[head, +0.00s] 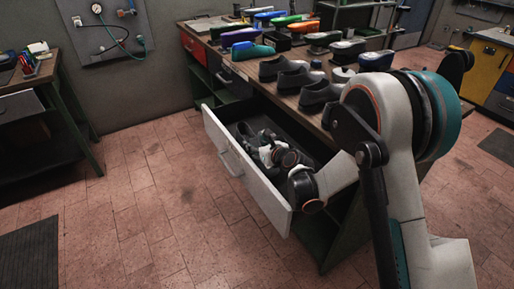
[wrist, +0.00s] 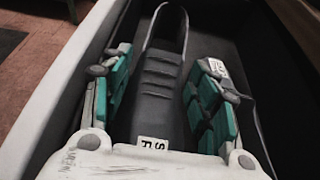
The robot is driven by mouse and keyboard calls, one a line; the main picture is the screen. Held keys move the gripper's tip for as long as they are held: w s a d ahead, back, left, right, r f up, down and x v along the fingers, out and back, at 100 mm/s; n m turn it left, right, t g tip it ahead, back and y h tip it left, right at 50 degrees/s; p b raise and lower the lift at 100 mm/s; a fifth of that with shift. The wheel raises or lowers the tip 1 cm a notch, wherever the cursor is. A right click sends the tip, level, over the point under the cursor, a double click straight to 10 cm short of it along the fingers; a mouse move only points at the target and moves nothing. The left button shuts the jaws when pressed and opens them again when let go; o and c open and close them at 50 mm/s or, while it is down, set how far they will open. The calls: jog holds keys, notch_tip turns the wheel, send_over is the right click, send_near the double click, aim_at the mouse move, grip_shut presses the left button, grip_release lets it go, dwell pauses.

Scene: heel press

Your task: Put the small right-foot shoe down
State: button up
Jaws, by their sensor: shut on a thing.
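A dark grey shoe (wrist: 162,80) lies lengthwise between the teal-padded fingers of my gripper (wrist: 163,65) in the wrist view. A white tag on its near end reads "S" above what looks like "R". My gripper is shut on the shoe's sides. In the head view my gripper (head: 262,148) is inside the open drawer (head: 230,165), and my wrist hides most of what it holds. I cannot tell whether the shoe touches the drawer floor.
The workbench (head: 290,98) above the drawer carries several dark shoes (head: 295,80) and coloured shoe forms (head: 255,50). The dark drawer floor (wrist: 225,45) shows bare right of the shoe. Open tiled floor lies left.

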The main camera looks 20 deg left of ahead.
jog(key=shift+r, duration=0.1)
jog(key=shift+f, duration=0.6)
jog(key=o, duration=1.5)
jog(key=shift+r, duration=0.1)
jog(key=shift+r, duration=0.3)
jog(key=p+v, duration=0.4)
jog(key=v, duration=0.6)
jog(key=shift+s+d+r, duration=0.15)
jog(key=shift+s+r, duration=0.05)
jog(key=shift+r, duration=0.1)
jog(key=shift+v, duration=0.8)
jog(key=shift+f, duration=0.1)
